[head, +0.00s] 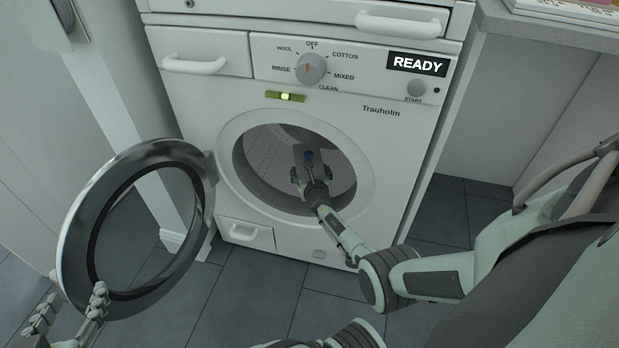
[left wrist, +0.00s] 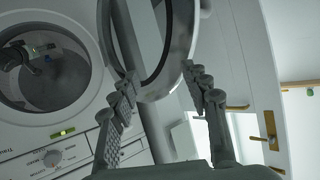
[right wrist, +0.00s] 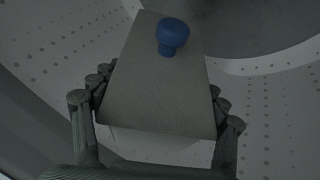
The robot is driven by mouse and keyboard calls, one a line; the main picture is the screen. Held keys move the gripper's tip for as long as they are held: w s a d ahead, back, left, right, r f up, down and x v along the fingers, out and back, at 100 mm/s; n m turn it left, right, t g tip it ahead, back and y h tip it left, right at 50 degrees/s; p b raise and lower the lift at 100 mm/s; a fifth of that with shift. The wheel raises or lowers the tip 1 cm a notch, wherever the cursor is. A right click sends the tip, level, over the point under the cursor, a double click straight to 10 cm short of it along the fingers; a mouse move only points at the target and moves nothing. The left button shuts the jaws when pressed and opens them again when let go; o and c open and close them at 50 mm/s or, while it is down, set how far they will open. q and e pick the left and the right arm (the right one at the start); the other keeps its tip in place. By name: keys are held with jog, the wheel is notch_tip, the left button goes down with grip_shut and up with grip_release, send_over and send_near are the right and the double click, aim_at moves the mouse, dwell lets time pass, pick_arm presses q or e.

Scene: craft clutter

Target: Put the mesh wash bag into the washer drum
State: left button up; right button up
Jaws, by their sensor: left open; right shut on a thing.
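The mesh wash bag (head: 311,157) is a grey, flat-sided piece with a blue knob, also filling the middle of the right wrist view (right wrist: 155,95). My right gripper (head: 312,176) is shut on its sides and holds it in the round opening of the washer drum (head: 262,152). The perforated drum wall (right wrist: 265,105) surrounds it in the right wrist view. My left gripper (head: 70,308) is open and empty beside the lower edge of the open washer door (head: 75,232). Whether it touches the door is unclear. The bag's underside is hidden.
The washer front (head: 215,110) has a dial (head: 311,68), a START button (head: 416,88) and a READY display (head: 418,64). The round door swings out to the left. A counter (head: 560,30) stands at right. The dark tiled floor is clear in front.

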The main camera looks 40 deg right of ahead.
jog(key=shift+f+b, duration=0.75)
jog(key=shift+f, duration=0.1)
pick_arm(q)
jog(key=w+d+r+t+h, duration=0.1)
jog(key=d+r+t+h, duration=0.2)
jog(key=r, duration=0.5)
jog(key=shift+w+d+r+t, duration=0.25)
jog(key=shift+d+t, duration=0.45)
jog(key=shift+d, duration=0.35)
pick_arm(e)
jog(key=shift+f, duration=0.15)
pick_arm(q)
jog(key=shift+d+r+t, duration=0.3)
jog(key=shift+r, duration=0.3)
pick_arm(e)
jog(key=o, duration=1.1)
jog(key=shift+o, duration=0.2)
